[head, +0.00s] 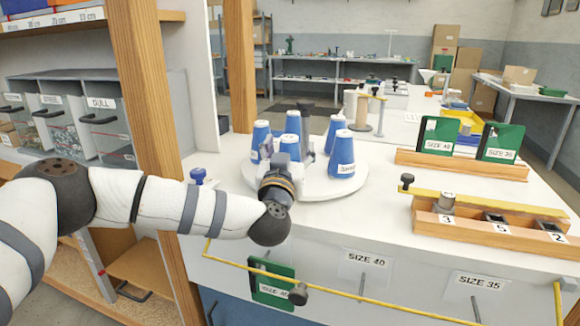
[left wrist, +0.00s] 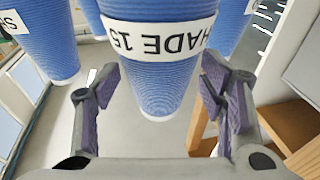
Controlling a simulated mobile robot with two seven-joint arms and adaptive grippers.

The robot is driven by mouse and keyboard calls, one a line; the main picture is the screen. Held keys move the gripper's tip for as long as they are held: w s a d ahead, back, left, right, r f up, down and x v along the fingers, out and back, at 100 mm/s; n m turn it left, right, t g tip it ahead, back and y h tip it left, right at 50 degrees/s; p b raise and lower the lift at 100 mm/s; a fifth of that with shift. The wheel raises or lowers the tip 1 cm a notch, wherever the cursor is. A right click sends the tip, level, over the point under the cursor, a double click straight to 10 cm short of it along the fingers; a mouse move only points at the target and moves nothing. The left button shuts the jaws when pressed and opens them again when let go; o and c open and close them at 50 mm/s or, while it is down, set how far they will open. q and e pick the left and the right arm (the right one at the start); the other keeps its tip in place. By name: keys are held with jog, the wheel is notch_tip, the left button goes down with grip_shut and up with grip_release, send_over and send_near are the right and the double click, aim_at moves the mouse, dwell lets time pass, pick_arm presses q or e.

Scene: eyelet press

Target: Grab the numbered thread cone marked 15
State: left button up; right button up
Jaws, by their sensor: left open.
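A blue thread cone (left wrist: 155,75) with a white label reading SHADE 15, upside down in the left wrist view, stands centred between the fingers there. My left gripper (left wrist: 157,88) is open, with one finger on either side of the cone's narrow end; gaps show between them. In the head view my left gripper (head: 281,165) is at the front of a white round turntable (head: 320,187) and partly hides the blue cone (head: 290,145) behind it. Other blue cones stand around it, one at the right (head: 341,160) with a partly legible label. My right gripper is not in view.
Neighbouring cones stand close, including one at the left of the left wrist view (left wrist: 40,45). A wooden post (head: 145,120) rises at the left. A wooden rack with a yellow bar (head: 490,202) and green SIZE holders (head: 437,136) stand at the right.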

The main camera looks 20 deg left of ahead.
pick_arm(q)
jog(key=shift+r, duration=0.1)
jog(key=c, duration=1.3)
jog(key=shift+c, duration=0.2)
